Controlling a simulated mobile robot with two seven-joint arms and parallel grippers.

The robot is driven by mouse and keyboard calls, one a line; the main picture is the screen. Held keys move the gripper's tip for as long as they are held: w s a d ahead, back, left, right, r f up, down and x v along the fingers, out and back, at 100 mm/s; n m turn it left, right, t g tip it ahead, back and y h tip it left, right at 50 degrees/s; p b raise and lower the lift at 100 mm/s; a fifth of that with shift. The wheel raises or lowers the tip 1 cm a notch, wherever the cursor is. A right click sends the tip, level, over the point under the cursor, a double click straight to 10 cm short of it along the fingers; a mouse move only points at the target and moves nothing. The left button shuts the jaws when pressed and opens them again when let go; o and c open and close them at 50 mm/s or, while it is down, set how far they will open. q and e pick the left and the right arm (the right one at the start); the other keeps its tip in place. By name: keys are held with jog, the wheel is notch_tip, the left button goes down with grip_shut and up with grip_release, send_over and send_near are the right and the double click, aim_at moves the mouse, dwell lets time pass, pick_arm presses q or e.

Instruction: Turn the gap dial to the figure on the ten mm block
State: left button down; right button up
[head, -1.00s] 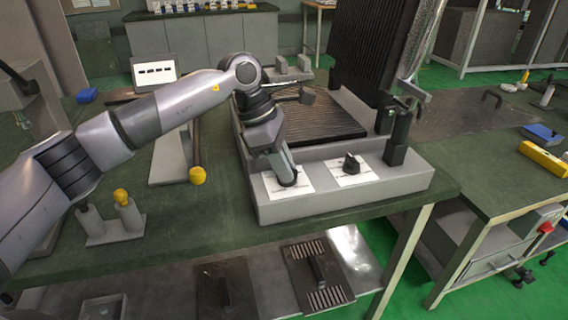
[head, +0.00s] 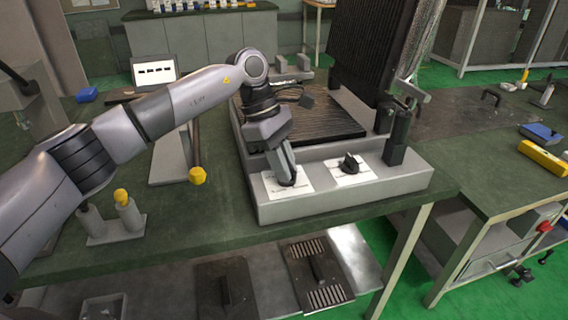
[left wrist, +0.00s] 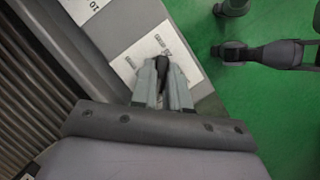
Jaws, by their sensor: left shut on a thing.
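My left gripper (head: 287,182) points down at the left dial plate (head: 304,184), a white card with dark print on the grey front ledge of the machine. In the left wrist view its fingers (left wrist: 163,88) are shut on a black dial knob (left wrist: 162,66) on a printed white plate (left wrist: 186,66). The knob is largely hidden in the head view. A second black knob (head: 350,164) stands on another white plate to the right, apart from the gripper. In the left wrist view, a partly cut-off white card (left wrist: 84,8) bears "10". I cannot identify the ten mm block.
The ribbed machine bed (head: 322,125) and a dark upright ribbed plate (head: 370,45) stand behind the dials. A dark post (head: 398,135) rises at the ledge's right. Bench top is clear in front.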

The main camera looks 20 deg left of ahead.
pick_arm(q)
jog(key=shift+s+f, duration=0.15)
jog(key=shift+f, duration=0.15)
jog(key=c, duration=1.1)
grip_release()
jog(key=shift+w+a+r, duration=0.2)
jog(key=shift+r, duration=0.4)
jog(key=v, duration=0.6)
